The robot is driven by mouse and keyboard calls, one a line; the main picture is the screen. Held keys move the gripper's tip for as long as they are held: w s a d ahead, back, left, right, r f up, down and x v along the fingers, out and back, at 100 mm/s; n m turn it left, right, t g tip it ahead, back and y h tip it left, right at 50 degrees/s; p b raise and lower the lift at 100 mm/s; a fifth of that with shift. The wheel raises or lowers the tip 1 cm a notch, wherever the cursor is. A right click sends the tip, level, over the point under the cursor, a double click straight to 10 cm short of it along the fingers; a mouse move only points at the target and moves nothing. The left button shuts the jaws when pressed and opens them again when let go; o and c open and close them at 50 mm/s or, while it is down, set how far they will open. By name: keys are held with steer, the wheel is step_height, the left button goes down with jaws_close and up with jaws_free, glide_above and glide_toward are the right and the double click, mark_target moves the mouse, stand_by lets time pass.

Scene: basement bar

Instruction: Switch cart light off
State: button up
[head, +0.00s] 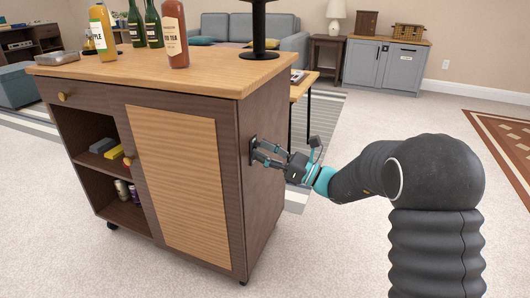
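The brown wooden cart (190,180) stands in the middle left, with its narrow right side facing my arm. The switch's position is not readable. A black stand with a round base (259,54) is on the cart top; its upper part is out of view.
Bottles, among them a red-brown one (175,38), and a grey tin (57,58) stand on the cart top. A low wooden table (303,86) is behind the cart. A grey sofa (289,40) and grey cabinet (384,66) are farther back. Carpet (340,245) right of the cart is clear.

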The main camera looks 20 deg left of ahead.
steer(key=shift+d, duration=0.1)
steer(key=v, duration=1.1)
steer(key=shift+d+f, duration=0.15)
steer(key=shift+d, duration=0.25)
